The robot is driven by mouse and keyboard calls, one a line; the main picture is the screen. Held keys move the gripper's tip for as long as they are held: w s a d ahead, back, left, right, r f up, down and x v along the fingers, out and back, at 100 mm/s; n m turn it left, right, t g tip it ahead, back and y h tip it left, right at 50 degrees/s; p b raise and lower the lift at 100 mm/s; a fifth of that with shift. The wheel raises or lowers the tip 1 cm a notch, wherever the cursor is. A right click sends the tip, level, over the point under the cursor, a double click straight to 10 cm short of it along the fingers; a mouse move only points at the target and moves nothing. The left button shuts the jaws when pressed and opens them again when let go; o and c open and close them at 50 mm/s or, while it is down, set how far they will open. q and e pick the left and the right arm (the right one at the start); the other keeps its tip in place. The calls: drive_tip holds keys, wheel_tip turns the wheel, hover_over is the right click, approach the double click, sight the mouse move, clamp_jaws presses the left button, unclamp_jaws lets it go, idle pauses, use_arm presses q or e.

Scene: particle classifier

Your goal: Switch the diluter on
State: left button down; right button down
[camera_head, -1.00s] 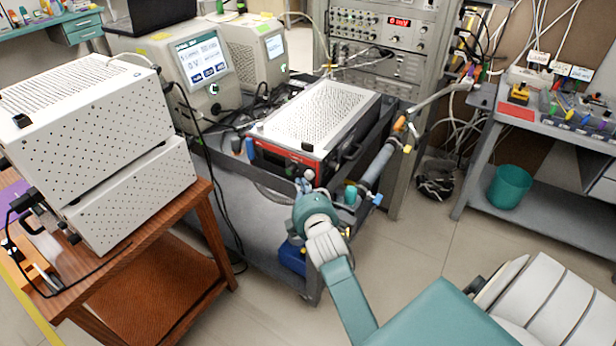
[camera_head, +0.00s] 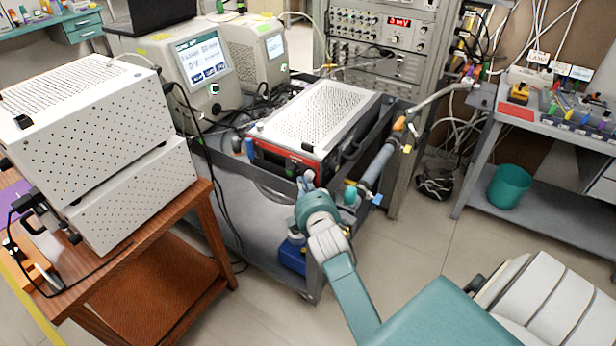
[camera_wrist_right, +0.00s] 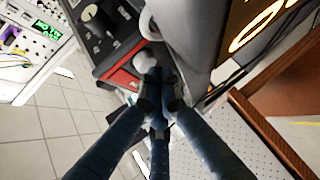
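A box with a white perforated top (camera_head: 322,110) and a red and black front stands on the grey cart; no readable label shows whether it is the diluter. My right gripper (camera_head: 306,180) is at its front, near the lower right part of the panel. In the right wrist view, the dark fingers of my right gripper (camera_wrist_right: 158,84) come together at the tips. They are close to the red and black panel (camera_wrist_right: 118,68), which carries knobs; I cannot tell whether they touch it. No object shows between the fingers. My left gripper is not in view.
The grey cart (camera_head: 225,195) has a raised rim around the box. White instruments with screens (camera_head: 205,60) stand behind it. A wooden table (camera_head: 150,255) with white perforated boxes (camera_head: 85,110) is at left. A bench with a teal bin (camera_head: 509,187) is at right.

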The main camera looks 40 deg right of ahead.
drive_tip(key=shift+w+d, duration=0.1)
drive_tip(key=shift+d, duration=0.2)
drive_tip(key=shift+w+d+r, duration=0.15)
drive_tip(key=shift+d+r, duration=0.45)
drive_tip(key=shift+r, duration=0.05)
idle(1.2)
drive_tip(key=shift+s+a+f, duration=0.2)
drive_tip(key=shift+a+f, duration=0.05)
drive_tip(key=shift+f, duration=0.25)
drive_tip(key=shift+s+a+f, duration=0.2)
drive_tip(key=shift+a+f, duration=0.05)
drive_tip(key=shift+f, duration=0.3)
drive_tip(key=shift+s+a+p, duration=0.15)
drive_tip(key=shift+s+a, duration=0.1)
drive_tip(key=shift+a, duration=0.55)
drive_tip(key=shift+s+a+p, duration=0.2)
drive_tip(key=shift+s+a, duration=0.1)
drive_tip(key=shift+a, duration=0.5)
drive_tip(key=shift+s+a+p, duration=0.15)
drive_tip(key=shift+s+a, duration=0.1)
drive_tip(key=shift+a, duration=0.55)
